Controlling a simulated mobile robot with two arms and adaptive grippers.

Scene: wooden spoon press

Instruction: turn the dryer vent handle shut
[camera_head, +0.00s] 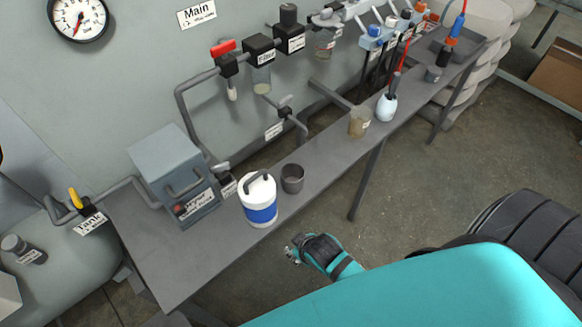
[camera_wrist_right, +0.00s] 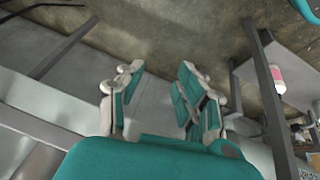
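I cannot read which fitting is the dryer vent. A grey valve (camera_head: 285,110) with a small dark handle sits on the wall pipe, with a white label (camera_head: 274,130) by it. Another small grey fitting (camera_head: 221,167) shows beside the grey box (camera_head: 178,175), above a partly hidden label (camera_head: 228,188). A red handle (camera_head: 222,47) sits on the upper pipe. My right gripper (camera_head: 292,250) is beside the front edge of the bench, apart from all these fittings. In the right wrist view its fingers (camera_wrist_right: 160,82) are apart with nothing between them. My left gripper is out of view.
The long grey bench (camera_head: 150,255) carries a white and blue canister (camera_head: 259,204), a dark cup (camera_head: 292,179), a tan jar (camera_head: 359,121) and a white bottle (camera_head: 386,107). A yellow handle (camera_head: 75,198) is on the tank pipe at left. Open floor lies right of the bench.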

